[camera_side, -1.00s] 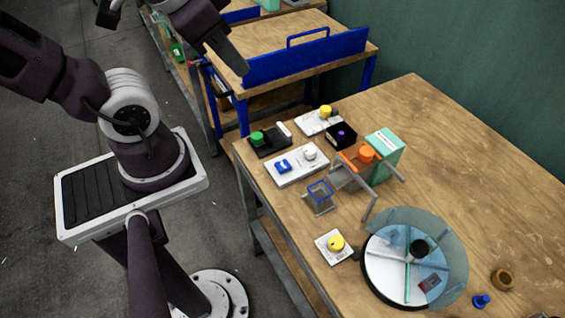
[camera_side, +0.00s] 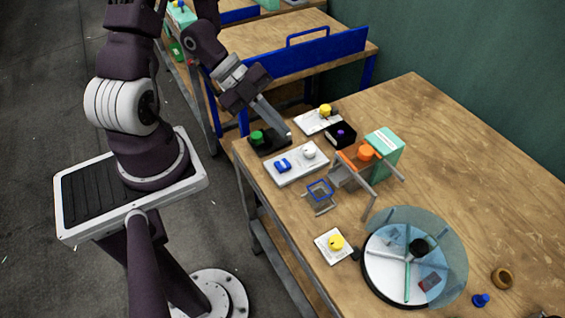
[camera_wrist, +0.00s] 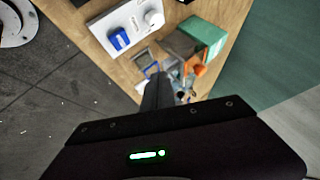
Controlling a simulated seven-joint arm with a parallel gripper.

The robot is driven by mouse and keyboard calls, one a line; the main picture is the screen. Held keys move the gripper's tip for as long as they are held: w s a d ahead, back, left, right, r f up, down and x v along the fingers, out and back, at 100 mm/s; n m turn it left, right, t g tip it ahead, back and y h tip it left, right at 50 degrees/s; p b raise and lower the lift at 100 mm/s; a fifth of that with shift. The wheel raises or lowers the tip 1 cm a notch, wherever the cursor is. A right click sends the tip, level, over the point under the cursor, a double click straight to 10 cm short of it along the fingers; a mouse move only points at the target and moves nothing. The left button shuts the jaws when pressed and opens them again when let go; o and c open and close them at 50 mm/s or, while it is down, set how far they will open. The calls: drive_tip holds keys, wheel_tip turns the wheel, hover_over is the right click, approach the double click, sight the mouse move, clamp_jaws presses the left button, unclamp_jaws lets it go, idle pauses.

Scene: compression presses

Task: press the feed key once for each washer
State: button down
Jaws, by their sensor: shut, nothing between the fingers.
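My gripper (camera_side: 286,133) is shut and empty. In the side view its tip is low by the black base with the green button (camera_side: 257,137), close to the white panel; I cannot tell whether it touches anything. The panel (camera_side: 291,174) carries a blue key (camera_side: 283,165) and a white knob (camera_side: 309,151). These also show in the wrist view as the blue key (camera_wrist: 120,38) and white knob (camera_wrist: 154,19). A yellow button (camera_side: 336,242) on a white plate is beside the round dish. No label names the feed key. A brown ring (camera_side: 502,279) lies at the right.
A mint box (camera_side: 388,150) with an orange knob (camera_side: 366,153) and grey rails stands mid-table. A black box (camera_side: 341,135) and another yellow button (camera_side: 326,111) are behind. The divided dish (camera_side: 385,287) has a clear cover and holds a dark red piece. The table's right rear is clear.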

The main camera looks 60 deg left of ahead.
sight(279, 162)
drive_tip(key=shift+f, duration=4.4)
drive_tip(key=shift+f, duration=0.15)
drive_tip(key=shift+f, duration=0.25)
drive_tip(key=shift+f, duration=0.5)
drive_tip(key=shift+r, duration=0.9)
drive_tip(key=shift+r, duration=2.55)
